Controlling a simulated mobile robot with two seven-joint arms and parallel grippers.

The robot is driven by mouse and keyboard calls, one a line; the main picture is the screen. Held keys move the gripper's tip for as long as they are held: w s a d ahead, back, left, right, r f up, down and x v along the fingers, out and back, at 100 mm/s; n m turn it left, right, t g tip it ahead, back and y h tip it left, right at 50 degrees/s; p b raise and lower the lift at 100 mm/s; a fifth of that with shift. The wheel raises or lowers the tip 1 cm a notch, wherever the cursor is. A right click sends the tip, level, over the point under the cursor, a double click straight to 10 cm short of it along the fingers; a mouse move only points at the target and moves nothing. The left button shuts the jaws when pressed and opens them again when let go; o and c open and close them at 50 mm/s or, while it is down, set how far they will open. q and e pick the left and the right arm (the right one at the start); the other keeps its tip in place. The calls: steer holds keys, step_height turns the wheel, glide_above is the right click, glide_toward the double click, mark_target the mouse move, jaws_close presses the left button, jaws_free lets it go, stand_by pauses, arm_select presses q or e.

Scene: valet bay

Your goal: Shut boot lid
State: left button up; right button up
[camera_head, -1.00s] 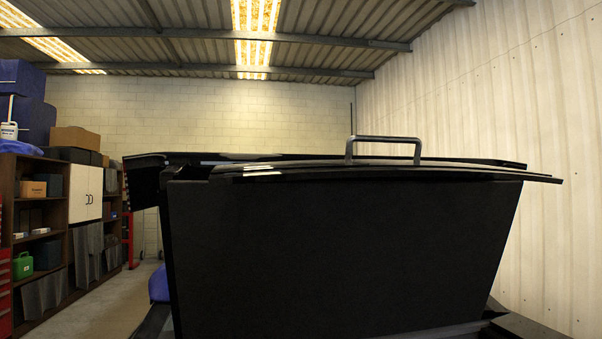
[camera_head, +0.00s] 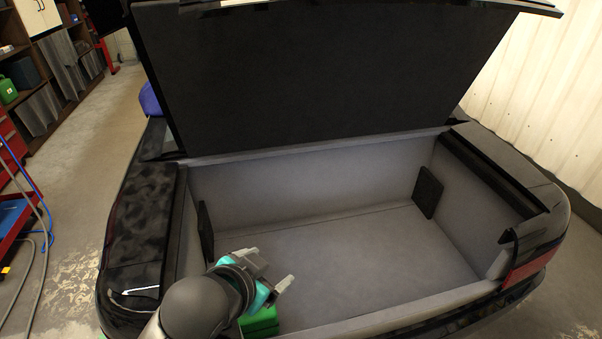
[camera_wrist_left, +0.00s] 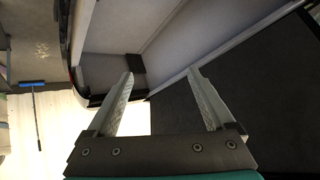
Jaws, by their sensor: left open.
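The boot lid (camera_head: 320,75) of the black car stands raised, its dark inner panel facing me across the top of the head view. In the left wrist view the dark panel of the lid (camera_wrist_left: 265,85) fills the right side. The grey-lined boot (camera_head: 350,260) is open below it. My left gripper (camera_head: 272,272) is over the boot's near left part, below and apart from the lid. In the left wrist view its two fingers (camera_wrist_left: 160,75) are spread with nothing between them. My right gripper is in neither current view.
A green object (camera_head: 260,322) is partly hidden behind my left gripper. Black panels stand at both sides of the boot. A red cart (camera_head: 12,200) with hoses and shelves are at the left, with open floor between. A pale wall (camera_head: 530,70) is at the right.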

arm_select(q)
steer(key=w+d+r+m+t+h, duration=0.2)
steer(key=w+r+m, duration=0.1)
steer(key=r, duration=0.3)
steer(key=w+d+r+m+t+h, duration=0.1)
steer(key=w+d+r+m, duration=0.25)
steer(key=r, duration=0.35)
steer(key=m+t+h, duration=0.3)
steer(key=m+t, duration=0.1)
steer(key=m, duration=0.6)
glide_toward(295, 6)
steer(key=p+x, duration=0.3)
steer(key=x, duration=0.9)
steer(key=shift+p, duration=0.3)
steer(key=shift+c, duration=0.2)
jaws_close()
